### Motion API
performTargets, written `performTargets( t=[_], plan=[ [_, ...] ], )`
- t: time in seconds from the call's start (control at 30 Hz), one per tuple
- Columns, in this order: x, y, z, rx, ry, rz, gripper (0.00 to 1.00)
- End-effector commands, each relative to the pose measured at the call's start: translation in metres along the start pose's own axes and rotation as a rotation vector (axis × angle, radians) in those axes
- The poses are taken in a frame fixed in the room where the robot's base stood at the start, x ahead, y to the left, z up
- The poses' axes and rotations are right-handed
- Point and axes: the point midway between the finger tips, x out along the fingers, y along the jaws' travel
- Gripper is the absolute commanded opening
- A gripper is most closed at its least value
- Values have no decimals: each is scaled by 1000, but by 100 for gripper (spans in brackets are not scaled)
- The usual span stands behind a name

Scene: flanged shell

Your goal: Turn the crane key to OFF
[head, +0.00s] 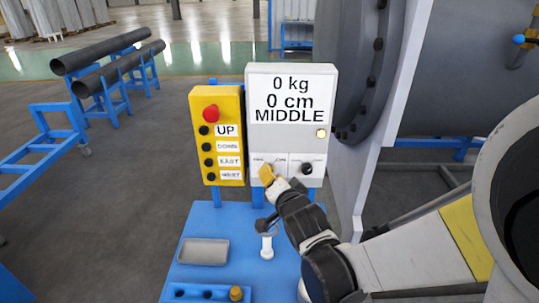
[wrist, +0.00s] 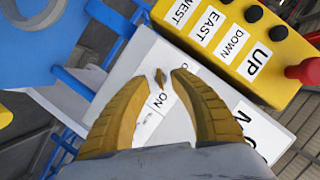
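The white control box (head: 290,135) stands on a blue stand, with a display reading 0 kg, 0 cm, MIDDLE. My gripper (head: 267,175) is at the left switch on its lower face and hides most of that switch. In the wrist view, my gripper's two yellow fingers (wrist: 166,72) are apart. A small brownish piece, apparently the crane key (wrist: 160,77), shows between the fingertips, with an ON label just below it. I cannot tell whether either finger touches it. Another label is partly hidden behind the right finger.
The yellow button box (head: 217,135) with a red button (head: 211,113) is close on the left. A black knob (head: 306,168) is right of my gripper. The blue table (head: 215,225) holds a grey tray (head: 203,252). A large grey flanged shell (head: 440,70) stands at right.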

Motion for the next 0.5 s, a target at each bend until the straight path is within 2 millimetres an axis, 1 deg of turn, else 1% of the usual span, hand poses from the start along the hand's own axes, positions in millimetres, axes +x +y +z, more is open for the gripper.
performTargets(
  t=[0.03,0.1,0.2,0.3,0.5],
  plan=[
    [10,2,1,1,0,0,27],
    [19,1,1,2,0,0,27],
    [28,1,0,1,0,0,27],
    [32,0,0,0,0,1,27],
    [32,0,0,0,0,1,27]
  ],
)
